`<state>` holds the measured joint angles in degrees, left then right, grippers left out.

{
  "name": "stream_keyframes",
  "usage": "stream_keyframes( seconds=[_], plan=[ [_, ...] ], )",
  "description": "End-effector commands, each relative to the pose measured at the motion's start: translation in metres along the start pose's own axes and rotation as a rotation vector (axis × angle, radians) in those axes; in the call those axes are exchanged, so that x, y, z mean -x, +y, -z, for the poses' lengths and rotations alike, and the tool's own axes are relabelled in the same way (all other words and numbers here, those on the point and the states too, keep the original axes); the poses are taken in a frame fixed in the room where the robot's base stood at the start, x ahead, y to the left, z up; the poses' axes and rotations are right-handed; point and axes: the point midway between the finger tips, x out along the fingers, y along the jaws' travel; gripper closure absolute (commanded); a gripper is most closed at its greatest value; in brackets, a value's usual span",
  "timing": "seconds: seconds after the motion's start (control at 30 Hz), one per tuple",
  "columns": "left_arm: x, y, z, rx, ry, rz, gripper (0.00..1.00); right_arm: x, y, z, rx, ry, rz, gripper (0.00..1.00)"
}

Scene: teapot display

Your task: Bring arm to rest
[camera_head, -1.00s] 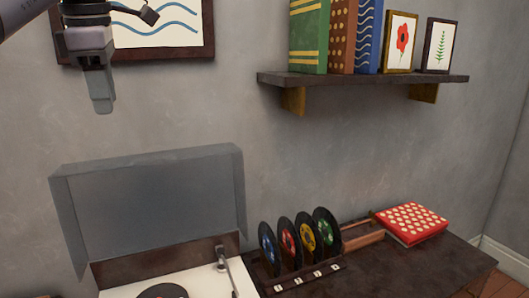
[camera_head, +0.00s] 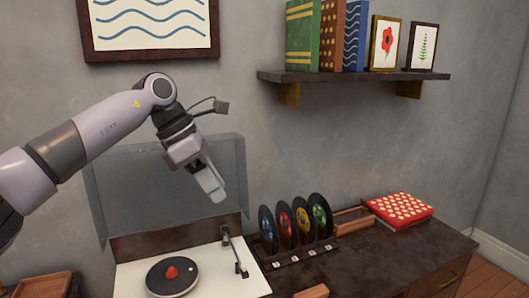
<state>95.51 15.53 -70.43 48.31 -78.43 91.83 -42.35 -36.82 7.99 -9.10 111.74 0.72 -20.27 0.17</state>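My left arm (camera_head: 105,130) comes in from the left, bends at the elbow, and points down to the right. My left gripper (camera_head: 214,192) hangs in front of the clear raised lid (camera_head: 125,200) of the turntable (camera_head: 210,258), above the deck. I see its fingers from the side, so I cannot tell whether they are apart. Nothing shows in them. A black record (camera_head: 158,284) lies on the turntable with a small red piece (camera_head: 172,272) at its middle. My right gripper is not in view.
A rack (camera_head: 308,258) of several records stands right of the turntable, with a red dotted box (camera_head: 400,208) behind it. A wall shelf (camera_head: 350,77) with books and frames juts out at upper right. A wooden tray (camera_head: 42,285) sits at lower left. The cabinet top (camera_head: 385,260) is partly clear.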

Motion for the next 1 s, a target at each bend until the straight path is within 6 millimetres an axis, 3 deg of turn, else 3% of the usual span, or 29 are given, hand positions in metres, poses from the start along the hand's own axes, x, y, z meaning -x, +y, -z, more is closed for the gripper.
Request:
stream_keyframes(
  seconds=[0.03, 0.1, 0.3, 0.5, 0.67, 0.87, 1.0],
  plan=[
    [-0.031, -0.01, -0.007, 0.014, -0.075, 0.063, 0.64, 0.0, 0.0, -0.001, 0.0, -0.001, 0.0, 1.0],
    [-0.062, -0.024, -0.02, 0.046, -0.185, 0.138, 0.64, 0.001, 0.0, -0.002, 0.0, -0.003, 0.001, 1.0],
    [-0.124, -0.066, -0.051, 0.213, -0.497, 0.353, 0.64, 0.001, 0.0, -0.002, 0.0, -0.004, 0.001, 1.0],
    [-0.153, -0.096, -0.069, 0.474, -0.791, 0.561, 0.64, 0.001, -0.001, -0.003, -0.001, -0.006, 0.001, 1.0],
    [-0.162, -0.105, -0.067, 0.743, -1.004, 0.715, 0.64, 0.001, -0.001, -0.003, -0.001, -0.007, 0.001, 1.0],
    [-0.172, -0.101, -0.041, 1.14, -1.235, 0.882, 0.64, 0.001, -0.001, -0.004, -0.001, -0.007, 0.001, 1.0],
    [-0.183, -0.094, -0.006, 1.45, -1.368, 0.978, 0.64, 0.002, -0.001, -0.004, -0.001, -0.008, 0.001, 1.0]
  ],
)
